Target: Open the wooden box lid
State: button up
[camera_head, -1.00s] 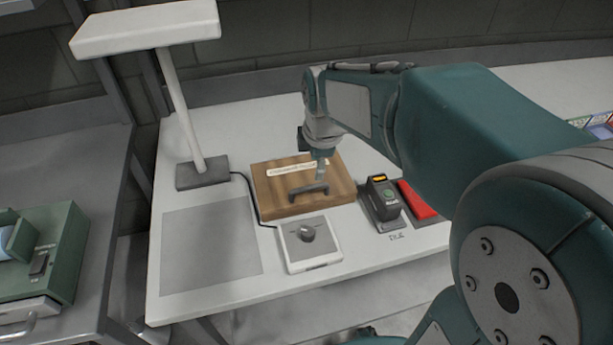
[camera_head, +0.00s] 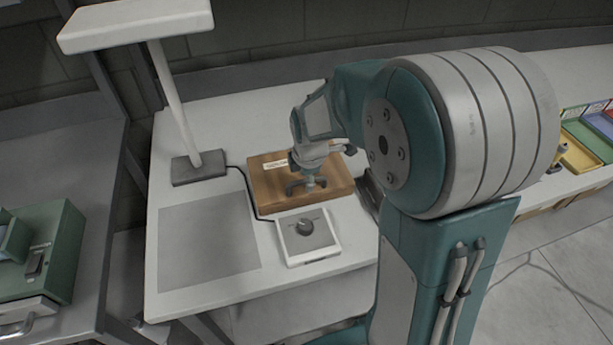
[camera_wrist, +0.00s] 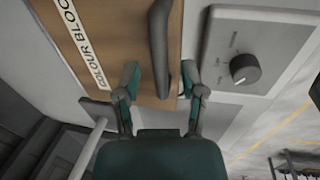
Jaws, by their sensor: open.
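The wooden box (camera_head: 267,197) sits shut on the white table, with a dark handle (camera_head: 295,186) on its lid. In the wrist view the box lid (camera_wrist: 115,25) carries a white label reading "COLOUR BLOC", partly cut off, and the dark handle (camera_wrist: 158,45) runs down the lid. My gripper (camera_head: 309,182) is low over the lid at the handle. In the wrist view my gripper (camera_wrist: 160,80) is open, with one finger on each side of the handle's end. I cannot tell whether the fingers touch the handle or the lid.
A white device with a round knob (camera_head: 305,227) stands just in front of the box. A lamp base (camera_head: 199,168) is left of the box, with a cable between. A grey mat (camera_head: 208,240) lies clear at left. Coloured trays (camera_head: 582,140) are far right.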

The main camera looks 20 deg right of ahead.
jog(key=shift+c, duration=0.3)
grip_shut()
jog(key=shift+r, duration=0.1)
